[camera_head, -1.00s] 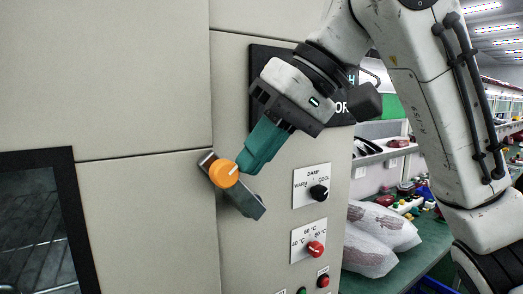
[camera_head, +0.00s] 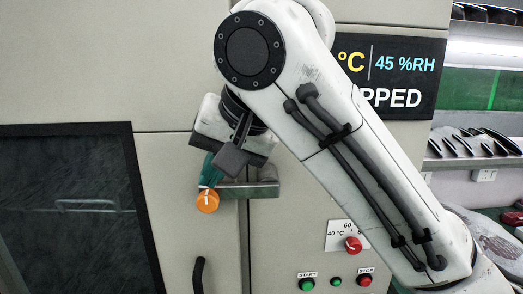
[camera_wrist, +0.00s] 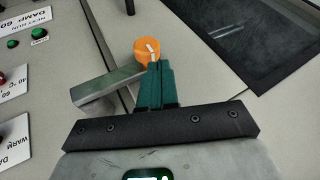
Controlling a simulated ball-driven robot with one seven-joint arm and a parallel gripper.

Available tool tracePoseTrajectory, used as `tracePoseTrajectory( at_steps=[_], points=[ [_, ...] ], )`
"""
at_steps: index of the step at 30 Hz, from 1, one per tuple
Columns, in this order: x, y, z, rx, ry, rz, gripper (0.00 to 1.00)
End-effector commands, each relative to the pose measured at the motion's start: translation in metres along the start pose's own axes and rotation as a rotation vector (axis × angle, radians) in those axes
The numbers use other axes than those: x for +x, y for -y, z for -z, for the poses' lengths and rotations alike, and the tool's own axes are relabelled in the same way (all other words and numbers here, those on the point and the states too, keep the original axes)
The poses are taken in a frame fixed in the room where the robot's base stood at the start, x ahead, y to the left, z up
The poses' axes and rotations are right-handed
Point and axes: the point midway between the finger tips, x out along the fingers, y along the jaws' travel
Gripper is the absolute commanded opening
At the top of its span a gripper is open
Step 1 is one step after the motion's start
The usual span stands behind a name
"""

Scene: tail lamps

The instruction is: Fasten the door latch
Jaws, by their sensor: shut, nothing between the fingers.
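The door latch is a grey metal bar (camera_head: 250,189) with an orange knob (camera_head: 207,201) at its left end. In the head view the bar lies almost level across the seam between the door and the control panel. My gripper (camera_head: 208,182) has teal fingers, shut and empty, just above the knob. In the wrist view the fingertips (camera_wrist: 159,66) are right beside the orange knob (camera_wrist: 148,50), and the bar (camera_wrist: 105,90) runs off to the left, partly behind the fingers. Whether the fingertips touch the knob or bar, I cannot tell.
A dark door window (camera_head: 75,215) is at left, with a black handle (camera_head: 198,275) below the latch. The panel carries a red dial (camera_head: 353,244), a green start button (camera_head: 306,285), a red stop button (camera_head: 365,280) and a display (camera_head: 395,75). A shelf with dark parts is at right.

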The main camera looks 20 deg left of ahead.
Motion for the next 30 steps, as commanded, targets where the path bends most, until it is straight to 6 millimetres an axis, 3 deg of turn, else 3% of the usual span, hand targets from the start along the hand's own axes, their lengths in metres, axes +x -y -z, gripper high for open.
tracePoseTrajectory(
  at_steps=[10,30],
  points=[
    [0.018,0.005,-0.004,0.001,0.002,0.000,0.00],
    [0.026,0.005,-0.008,-0.001,0.017,-0.003,0.00]
  ],
)
